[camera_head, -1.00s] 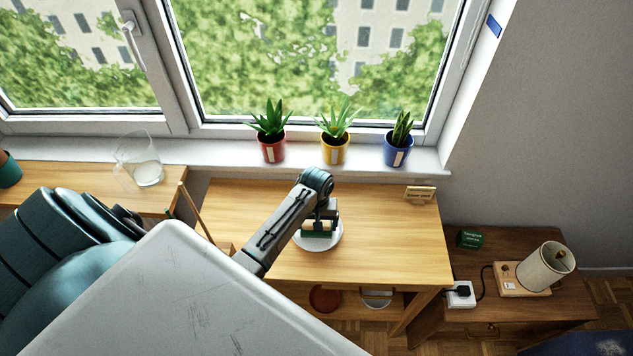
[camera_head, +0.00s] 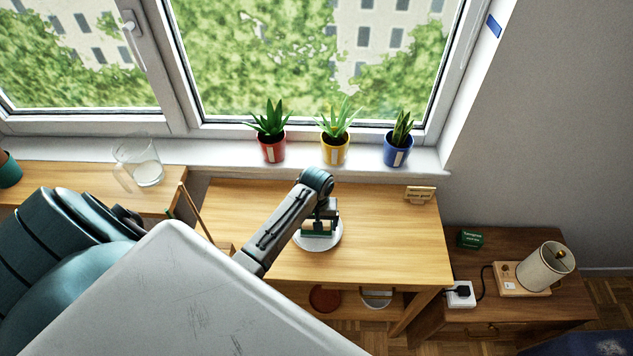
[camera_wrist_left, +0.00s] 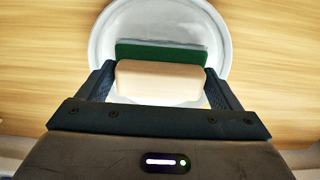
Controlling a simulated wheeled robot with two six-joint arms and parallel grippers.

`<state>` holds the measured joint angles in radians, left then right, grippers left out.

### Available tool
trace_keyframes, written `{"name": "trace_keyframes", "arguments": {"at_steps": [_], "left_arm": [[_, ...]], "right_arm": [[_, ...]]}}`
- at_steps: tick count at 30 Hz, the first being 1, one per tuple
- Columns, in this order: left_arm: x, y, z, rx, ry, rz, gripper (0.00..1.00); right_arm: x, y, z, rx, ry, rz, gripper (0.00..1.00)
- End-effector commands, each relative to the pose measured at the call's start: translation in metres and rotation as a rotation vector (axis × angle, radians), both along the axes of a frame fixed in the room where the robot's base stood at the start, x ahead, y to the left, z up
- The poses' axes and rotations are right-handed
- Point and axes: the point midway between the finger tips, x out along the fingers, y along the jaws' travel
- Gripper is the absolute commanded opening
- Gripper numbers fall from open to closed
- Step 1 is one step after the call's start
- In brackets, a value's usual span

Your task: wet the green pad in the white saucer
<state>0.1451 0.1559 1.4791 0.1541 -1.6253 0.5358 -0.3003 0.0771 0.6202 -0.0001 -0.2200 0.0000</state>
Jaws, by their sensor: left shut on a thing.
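The white saucer (camera_head: 337,241) stands on the wooden table, and its rim also shows in the left wrist view (camera_wrist_left: 222,40). The green pad (camera_wrist_left: 160,53) is over the saucer, with a greyish edge along it; in the head view it is a dark green strip (camera_head: 319,234) low under my gripper. My left gripper (camera_head: 320,217) points down over the saucer. It is shut on a pale beige block (camera_wrist_left: 160,81) beside the green pad. I cannot tell whether the pad touches the saucer, or whether it is wet. My right gripper is not in view.
A glass jug (camera_head: 139,160) with pale contents stands on the left counter. Three potted plants (camera_head: 334,150) line the windowsill. A small sign (camera_head: 420,194) stands at the table's back right. A lamp (camera_head: 545,268) and a green box (camera_head: 470,239) are on the side table. The table's right half is clear.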

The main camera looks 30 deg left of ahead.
Motion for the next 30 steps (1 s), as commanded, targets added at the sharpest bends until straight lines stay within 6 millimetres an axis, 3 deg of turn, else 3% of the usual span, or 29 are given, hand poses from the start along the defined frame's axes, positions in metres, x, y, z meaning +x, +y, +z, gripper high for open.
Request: {"name": "trace_keyframes", "arguments": {"at_steps": [30], "left_arm": [[0.0,0.0,0.047,0.0,0.0,0.0,0.67]], "right_arm": [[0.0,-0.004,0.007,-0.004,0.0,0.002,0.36]]}}
